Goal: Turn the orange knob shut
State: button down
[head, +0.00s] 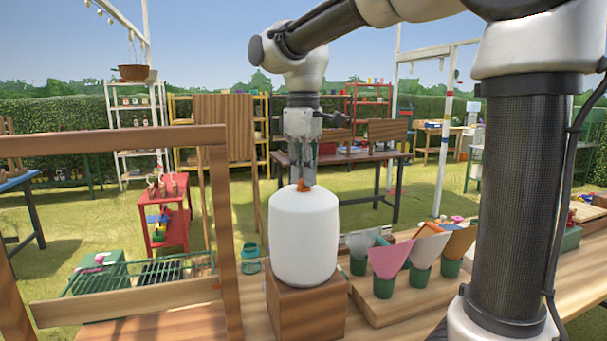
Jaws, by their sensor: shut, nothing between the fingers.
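The orange knob (304,187) sits on top of a white rounded tank (304,236), which stands upright on a wooden block (306,308) on the table. My gripper (303,182) points straight down from above, with its fingertips at the knob. The fingers look close together and shut, holding nothing. Whether the fingertips touch the knob is too small to tell. The fingers partly cover the knob's upper side, and its turned position is not clear.
Several paper cones in green pots (419,275) stand on a wooden stand just right of the tank. A wooden frame (222,230) rises on the left, with a green wire rack (140,275) behind it. A teal jar (250,258) stands between frame and tank.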

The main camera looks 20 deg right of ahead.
jog(key=m, duration=0.4)
jog(key=shift+w+r+m, duration=0.1)
jog(key=shift+r+m, duration=0.05)
jog(key=shift+m, duration=0.15)
jog(key=m, duration=0.4)
jog(key=shift+m, duration=0.4)
